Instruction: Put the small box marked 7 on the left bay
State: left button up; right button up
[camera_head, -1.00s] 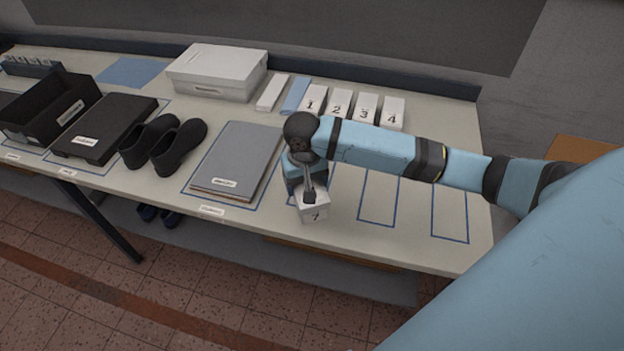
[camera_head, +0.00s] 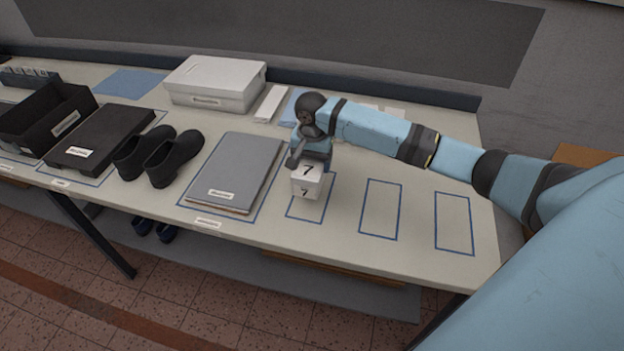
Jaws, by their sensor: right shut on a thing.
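The small white box marked 7 (camera_head: 306,184) shows its number on the top and on the front face. My right gripper (camera_head: 309,160) is shut on it from behind and above, and partly hides its rear. The box is over the left bay (camera_head: 304,217), the leftmost of three blue outlined rectangles on the table. It covers much of that outline, and I cannot tell whether its underside touches the table. The middle bay (camera_head: 380,208) and the right bay (camera_head: 453,222) are empty. My left gripper is not in view.
A grey folder (camera_head: 237,172) lies just left of the left bay. Black shoes (camera_head: 172,158), a black lid (camera_head: 100,138) and an open black box (camera_head: 45,118) are farther left. A white box (camera_head: 214,83) stands behind. My right arm hides most of the back-right row.

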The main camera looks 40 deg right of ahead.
notch_tip(320, 180, down, 7)
jog(key=shift+r, duration=0.1)
dwell(0.3)
jog(key=o, duration=1)
notch_tip(320, 180, up, 12)
jog(key=shift+r, duration=0.1)
dwell(0.3)
